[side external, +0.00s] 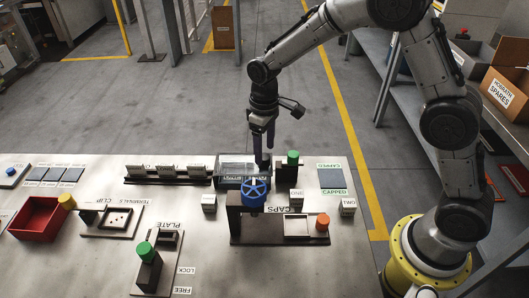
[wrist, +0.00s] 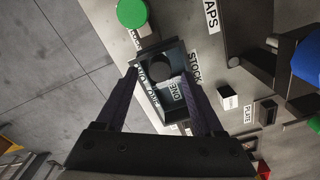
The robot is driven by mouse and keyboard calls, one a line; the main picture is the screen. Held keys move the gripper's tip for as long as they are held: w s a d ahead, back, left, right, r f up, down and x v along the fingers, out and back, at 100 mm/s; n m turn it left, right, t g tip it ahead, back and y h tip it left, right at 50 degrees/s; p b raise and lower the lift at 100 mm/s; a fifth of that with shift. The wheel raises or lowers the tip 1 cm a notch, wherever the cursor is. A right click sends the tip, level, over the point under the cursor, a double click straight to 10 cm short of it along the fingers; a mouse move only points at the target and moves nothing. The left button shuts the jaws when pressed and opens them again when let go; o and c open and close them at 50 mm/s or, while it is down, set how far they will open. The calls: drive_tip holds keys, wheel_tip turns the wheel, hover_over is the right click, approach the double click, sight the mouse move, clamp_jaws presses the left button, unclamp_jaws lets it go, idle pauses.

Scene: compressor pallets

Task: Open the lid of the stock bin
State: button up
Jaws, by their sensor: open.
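The stock bin (side external: 231,180) is a dark box with a see-through top at the back of the table. Its lid appears closed, with white labelled blocks visible inside. In the wrist view, the bin (wrist: 178,112) carries a STOCK label beside it, and a round dark knob (wrist: 161,65) stands at one end of its lid. My gripper (side external: 263,158) points down over the bin's right end. In the wrist view, my open gripper (wrist: 157,66) has one finger on each side of the knob. Whether the fingers touch it, I cannot tell.
A green-knobbed post (side external: 293,158) stands close right of the bin. A dark press with a blue handwheel (side external: 256,188) stands just in front. Small white blocks (side external: 209,202) sit nearby. A terminals rack (side external: 167,173) lies to the left, and a red tray (side external: 38,218) farther left.

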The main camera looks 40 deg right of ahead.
drive_tip(key=shift+f, duration=1.1)
clamp_jaws()
idle(0.7)
